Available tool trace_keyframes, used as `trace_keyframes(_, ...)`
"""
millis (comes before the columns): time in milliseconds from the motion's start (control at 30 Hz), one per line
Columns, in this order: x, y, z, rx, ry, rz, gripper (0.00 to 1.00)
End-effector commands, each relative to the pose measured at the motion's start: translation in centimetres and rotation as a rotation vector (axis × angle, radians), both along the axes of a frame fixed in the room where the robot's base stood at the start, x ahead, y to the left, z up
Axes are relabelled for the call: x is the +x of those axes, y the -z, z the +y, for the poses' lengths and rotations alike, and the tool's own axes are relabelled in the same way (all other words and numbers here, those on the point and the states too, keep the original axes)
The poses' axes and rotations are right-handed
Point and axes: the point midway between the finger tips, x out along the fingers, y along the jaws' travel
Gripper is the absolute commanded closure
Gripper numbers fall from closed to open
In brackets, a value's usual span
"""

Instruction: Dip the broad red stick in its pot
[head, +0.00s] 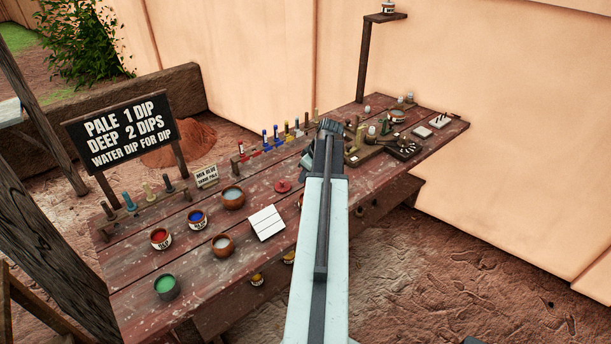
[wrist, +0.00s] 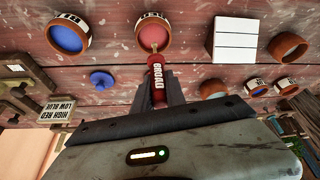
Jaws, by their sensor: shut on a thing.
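My gripper (wrist: 160,92) is shut on the broad red stick (wrist: 157,80), which has a white BROAD label and a pale tip. In the wrist view the tip overlaps the near part of a pot with red paint (wrist: 150,30). I cannot tell whether it is inside the pot or above it. In the head view my gripper (head: 325,148) is over the table's middle, and the stick is hidden. Another red pot (head: 160,239) stands at the left end of the table, away from my gripper.
A blue pot (wrist: 68,37), a blue disc (wrist: 102,80) and a white tile (wrist: 234,40) lie around the red pot. In the head view a stick rack (head: 265,150) is behind-left of my gripper. A dark device (head: 403,148) and small parts are to its right.

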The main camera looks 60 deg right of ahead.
Motion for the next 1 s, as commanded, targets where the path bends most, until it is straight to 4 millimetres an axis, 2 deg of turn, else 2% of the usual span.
trace_keyframes(167, 0.0, 0.1, 0.0, 0.0, 0.0, 0.0, 1.0)
trace_keyframes(1000, 0.1, 3.7, 0.0, 0.0, -0.001, 0.0, 1.0)
